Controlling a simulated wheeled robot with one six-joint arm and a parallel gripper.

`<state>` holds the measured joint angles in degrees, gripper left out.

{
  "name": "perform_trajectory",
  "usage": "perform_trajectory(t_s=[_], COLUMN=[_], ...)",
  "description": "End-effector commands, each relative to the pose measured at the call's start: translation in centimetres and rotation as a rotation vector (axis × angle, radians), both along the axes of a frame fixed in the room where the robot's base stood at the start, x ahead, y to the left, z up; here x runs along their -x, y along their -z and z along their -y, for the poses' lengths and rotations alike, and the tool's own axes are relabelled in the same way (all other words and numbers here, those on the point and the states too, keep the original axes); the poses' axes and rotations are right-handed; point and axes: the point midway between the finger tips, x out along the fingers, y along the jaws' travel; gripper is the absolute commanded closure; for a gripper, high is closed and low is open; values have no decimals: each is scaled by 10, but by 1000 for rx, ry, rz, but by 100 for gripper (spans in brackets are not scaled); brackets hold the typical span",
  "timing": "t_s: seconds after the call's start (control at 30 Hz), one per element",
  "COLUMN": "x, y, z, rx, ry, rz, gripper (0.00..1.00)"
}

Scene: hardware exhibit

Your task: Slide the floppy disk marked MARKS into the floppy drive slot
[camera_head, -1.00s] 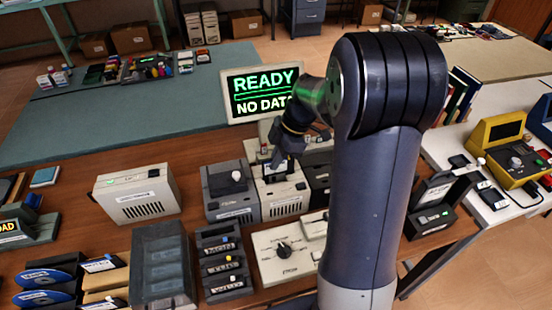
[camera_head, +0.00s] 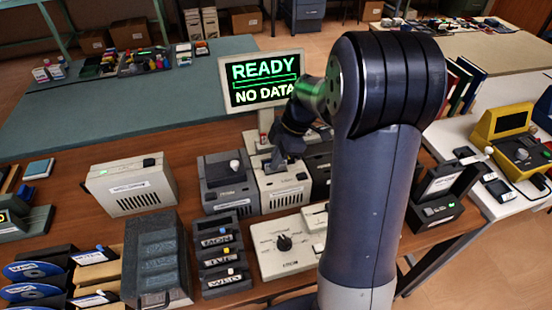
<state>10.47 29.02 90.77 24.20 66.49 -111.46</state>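My gripper (camera_head: 284,157) points down over a cream drive-like unit (camera_head: 284,193) on the brown bench, just in front of the monitor. Its fingers are small and dark, so I cannot tell whether they hold a disk or touch the unit. The slot of the unit cannot be made out. White-labelled flat items (camera_head: 95,257) lie at the lower left, but I cannot read MARKS on any of them. The monitor (camera_head: 264,80) reads READY and NO DATA.
A grey unit with a white knob (camera_head: 229,183) stands directly left of the cream one, and a dark unit stands right. A vented cream box (camera_head: 130,187) stands farther left.

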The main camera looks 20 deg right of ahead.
Motion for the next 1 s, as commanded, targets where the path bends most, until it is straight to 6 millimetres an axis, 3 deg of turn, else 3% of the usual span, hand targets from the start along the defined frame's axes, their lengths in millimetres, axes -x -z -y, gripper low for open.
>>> perform_trajectory(t_s=[0.3, 0.6, 1.0], x=[0, 0, 0], y=[-1, -1, -10], z=[0, 0, 0], rx=[0, 0, 0], ry=[0, 0, 0], rz=[0, 0, 0], gripper=[100, 73, 72])
